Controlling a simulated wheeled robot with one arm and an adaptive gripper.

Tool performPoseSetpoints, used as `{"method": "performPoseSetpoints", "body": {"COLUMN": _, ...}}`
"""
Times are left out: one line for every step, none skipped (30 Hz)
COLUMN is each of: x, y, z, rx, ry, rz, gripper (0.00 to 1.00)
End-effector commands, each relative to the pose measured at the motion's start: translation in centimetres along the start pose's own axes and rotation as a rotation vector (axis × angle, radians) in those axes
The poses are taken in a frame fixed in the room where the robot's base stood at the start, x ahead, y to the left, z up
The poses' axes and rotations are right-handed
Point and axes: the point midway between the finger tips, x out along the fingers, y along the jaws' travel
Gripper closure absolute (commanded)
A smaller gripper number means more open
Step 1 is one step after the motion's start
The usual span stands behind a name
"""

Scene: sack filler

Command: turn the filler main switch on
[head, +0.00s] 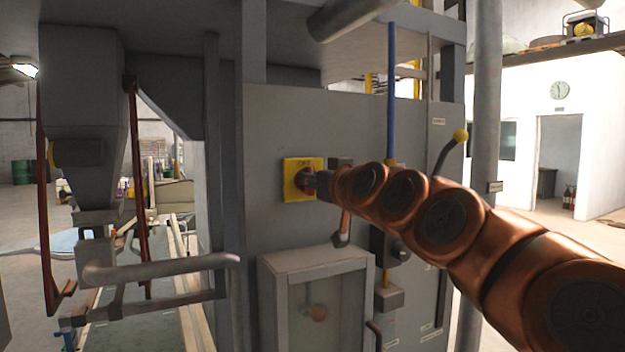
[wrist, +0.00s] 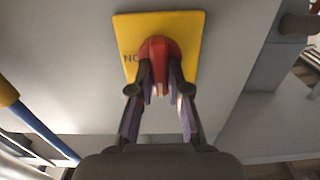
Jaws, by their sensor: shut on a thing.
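The main switch is a red rotary knob (wrist: 158,58) on a yellow plate (wrist: 185,25), fixed to the grey cabinet wall. In the head view the yellow plate (head: 290,185) is left of my arm, and the red knob (head: 306,181) is partly covered by my gripper (head: 316,184). In the wrist view both fingers of my gripper (wrist: 160,92) reach the knob, one on each side, and are shut on it. Part of the lettering shows at the plate's left edge; the rest is hidden. I cannot tell the switch's exact position.
A grey box with a pale front (head: 318,300) juts out below the switch. A lever with a yellow ball (head: 460,136) and a blue pipe (head: 391,90) are to the right and above. A grey rail (head: 160,268) runs at lower left.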

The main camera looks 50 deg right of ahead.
Motion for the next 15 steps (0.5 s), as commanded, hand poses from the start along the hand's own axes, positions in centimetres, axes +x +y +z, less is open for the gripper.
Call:
{"method": "performPoseSetpoints", "body": {"x": 0.01, "y": 0.00, "z": 0.00, "rx": 0.000, "ry": 0.000, "rz": 0.000, "gripper": 0.98}}
{"method": "performPoseSetpoints", "body": {"x": 0.01, "y": -0.01, "z": 0.00, "rx": 0.000, "ry": 0.000, "rz": 0.000, "gripper": 1.00}}
{"method": "performPoseSetpoints", "body": {"x": 0.01, "y": -0.02, "z": 0.00, "rx": 0.000, "ry": 0.000, "rz": 0.000, "gripper": 1.00}}
{"method": "performPoseSetpoints", "body": {"x": 0.02, "y": -0.04, "z": 0.00, "rx": 0.000, "ry": 0.000, "rz": -0.001, "gripper": 1.00}}
{"method": "performPoseSetpoints", "body": {"x": 0.03, "y": -0.08, "z": 0.01, "rx": 0.000, "ry": 0.000, "rz": -0.001, "gripper": 1.00}}
{"method": "performPoseSetpoints", "body": {"x": 0.03, "y": -0.09, "z": 0.01, "rx": 0.000, "ry": 0.000, "rz": -0.002, "gripper": 1.00}}
{"method": "performPoseSetpoints", "body": {"x": 0.03, "y": -0.09, "z": 0.00, "rx": 0.000, "ry": 0.000, "rz": -0.002, "gripper": 1.00}}
{"method": "performPoseSetpoints", "body": {"x": 0.03, "y": -0.10, "z": 0.01, "rx": 0.000, "ry": 0.000, "rz": -0.002, "gripper": 1.00}}
{"method": "performPoseSetpoints", "body": {"x": 0.03, "y": -0.10, "z": 0.01, "rx": 0.001, "ry": 0.000, "rz": -0.002, "gripper": 1.00}}
{"method": "performPoseSetpoints", "body": {"x": 0.03, "y": -0.10, "z": 0.02, "rx": 0.002, "ry": 0.000, "rz": -0.002, "gripper": 1.00}}
{"method": "performPoseSetpoints", "body": {"x": 0.03, "y": -0.09, "z": 0.03, "rx": 0.004, "ry": 0.000, "rz": -0.002, "gripper": 1.00}}
{"method": "performPoseSetpoints", "body": {"x": 0.03, "y": -0.09, "z": 0.05, "rx": 0.009, "ry": 0.000, "rz": -0.002, "gripper": 1.00}}
{"method": "performPoseSetpoints", "body": {"x": 0.04, "y": -0.09, "z": 0.07, "rx": 0.014, "ry": 0.000, "rz": -0.002, "gripper": 1.00}}
{"method": "performPoseSetpoints", "body": {"x": 0.03, "y": -0.08, "z": 0.08, "rx": 0.020, "ry": 0.000, "rz": -0.002, "gripper": 1.00}}
{"method": "performPoseSetpoints", "body": {"x": 0.03, "y": -0.07, "z": 0.11, "rx": 0.029, "ry": 0.000, "rz": -0.001, "gripper": 1.00}}
